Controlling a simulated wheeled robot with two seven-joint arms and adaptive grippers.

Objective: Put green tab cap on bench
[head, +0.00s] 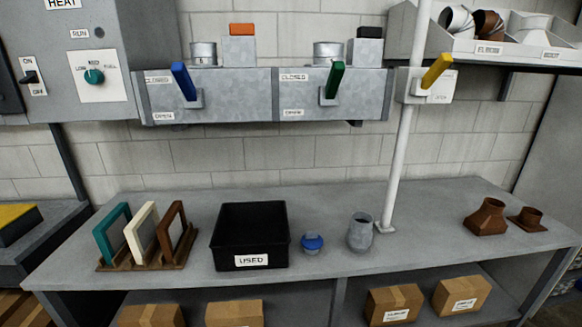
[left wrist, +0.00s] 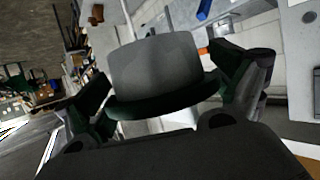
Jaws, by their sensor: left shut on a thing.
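My left gripper (left wrist: 160,78) is in the left wrist view, its dark fingers on both sides of a grey, rounded piece with a dark green lower edge. I take this piece to be the green tab cap (left wrist: 155,66); its tab is not clearly visible. The gripper is shut on it and holds it clear of any surface I can make out. The grey bench (head: 300,275) runs across the head view. Neither gripper shows in the head view, and my right gripper is in no view.
On the bench stand a frame rack (head: 145,262), a black USED bin (head: 223,263), a blue-topped cap (head: 312,243), a grey fitting (head: 360,238), a white post (head: 398,170) and brown fittings (head: 487,217). Ducts (head: 240,95) with blue and green handles hang above.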

